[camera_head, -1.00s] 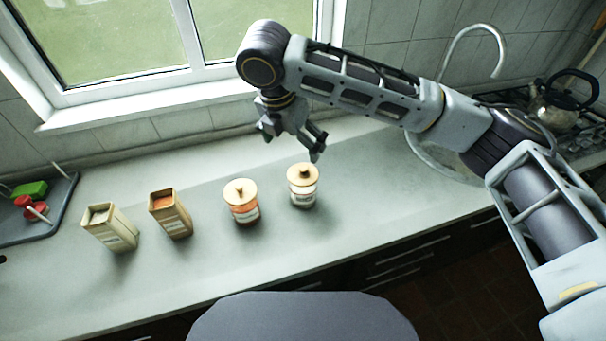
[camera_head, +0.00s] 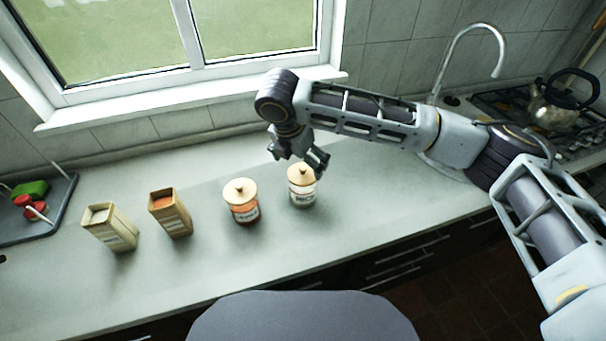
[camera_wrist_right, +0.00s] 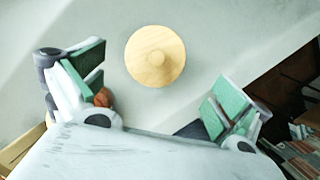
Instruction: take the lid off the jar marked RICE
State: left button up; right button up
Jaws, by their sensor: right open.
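The jar whose label seems to read RICE (camera_head: 303,198) stands upright on the counter, the right one of two glass jars. Its round wooden lid (camera_head: 301,172), with a knob on top, sits on it; the lid also shows in the right wrist view (camera_wrist_right: 155,56). My right gripper (camera_head: 299,158) is open and empty, just behind and above this lid. In the right wrist view its two fingers stand wide apart, below the lid in the picture and to either side, not touching it. My left gripper is not in view.
A second lidded jar (camera_head: 243,210) with reddish contents stands just left. Two open-topped boxes, one orange inside (camera_head: 171,215) and one pale (camera_head: 110,228), stand further left. A grey tray (camera_head: 62,208) is at the far left. A kettle (camera_head: 552,104) is at the back right.

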aim_at(303, 168)
jog(key=shift+w+x, duration=0.2)
jog(key=shift+x, duration=1.1)
jog(key=shift+w+x, duration=0.2)
jog(key=shift+x, duration=1.1)
jog(key=shift+a+r, duration=0.1)
jog(key=c, duration=1.1)
